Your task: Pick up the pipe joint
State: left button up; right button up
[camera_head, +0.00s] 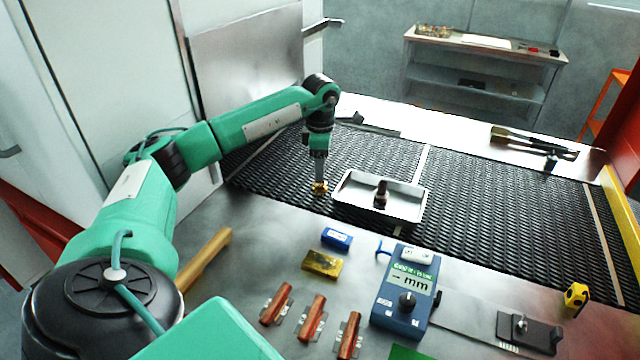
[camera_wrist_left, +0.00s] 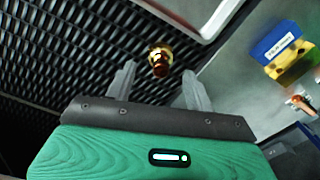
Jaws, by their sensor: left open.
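The pipe joint, a small brass-coloured piece (camera_head: 319,187), lies on the black mesh belt (camera_head: 480,215) just left of a white tray (camera_head: 345,206). My left gripper (camera_head: 320,178) points down right over it in the head view. In the left wrist view the brass joint (camera_wrist_left: 160,60) shows a little beyond and between the two spread fingers of my left gripper (camera_wrist_left: 157,85), which is open. Whether the fingers touch the joint cannot be told. My right gripper is not in view.
The tray holds a dark upright piece (camera_head: 381,193). On the metal front table are a blue box (camera_head: 337,238), a yellow box (camera_head: 322,263), a blue meter (camera_head: 405,295) and several red-brown pieces (camera_head: 312,318). A yellow tape measure (camera_head: 575,295) lies right. The right part of the belt is clear.

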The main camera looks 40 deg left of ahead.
aim_at(320, 183)
pick_arm(q)
notch_tip(320, 183, down, 4)
jog(key=shift+f+p, duration=0.1)
jog(key=shift+p, duration=0.75)
jog(key=shift+f, duration=0.5)
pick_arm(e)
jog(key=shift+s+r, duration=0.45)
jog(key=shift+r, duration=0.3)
pick_arm(q)
jog(key=c, duration=1)
grip_shut()
jog(key=shift+r, duration=0.15)
